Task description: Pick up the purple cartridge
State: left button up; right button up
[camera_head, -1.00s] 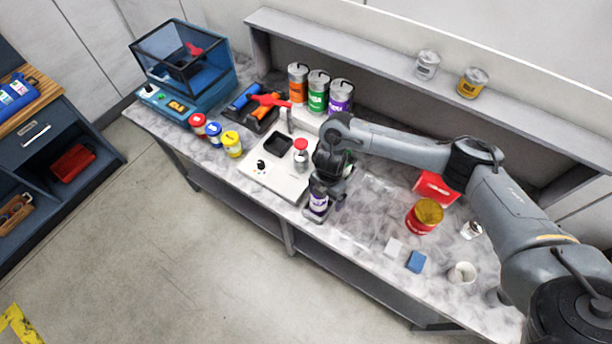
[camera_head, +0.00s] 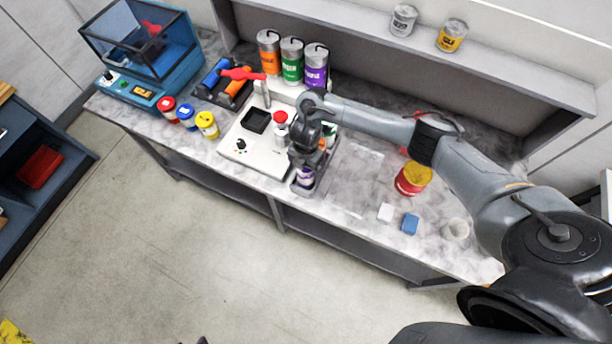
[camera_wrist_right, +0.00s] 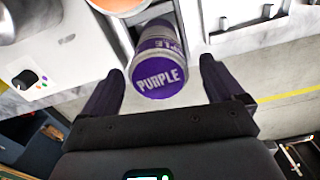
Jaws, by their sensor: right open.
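The purple cartridge (camera_head: 305,176) stands in a grey tray at the front edge of the bench, partly hidden by my right gripper (camera_head: 312,162). In the right wrist view, the cartridge (camera_wrist_right: 160,78) shows its purple end marked PURPLE. My right gripper (camera_wrist_right: 160,88) is open there, one finger on each side of the cartridge, with gaps showing on both sides. An orange-topped cartridge (camera_wrist_right: 120,4) shows at the wrist view's top edge. My left gripper is out of view.
A white machine (camera_head: 250,150) stands just left of the gripper. Orange, green and purple cans (camera_head: 316,66) stand behind. Bare marble lies between.

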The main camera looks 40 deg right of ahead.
jog(key=shift+f, duration=1.35)
jog(key=c, duration=1.1)
jog(key=shift+c, duration=1.1)
jog(key=shift+w+r, duration=0.1)
jog(key=shift+r, duration=0.05)
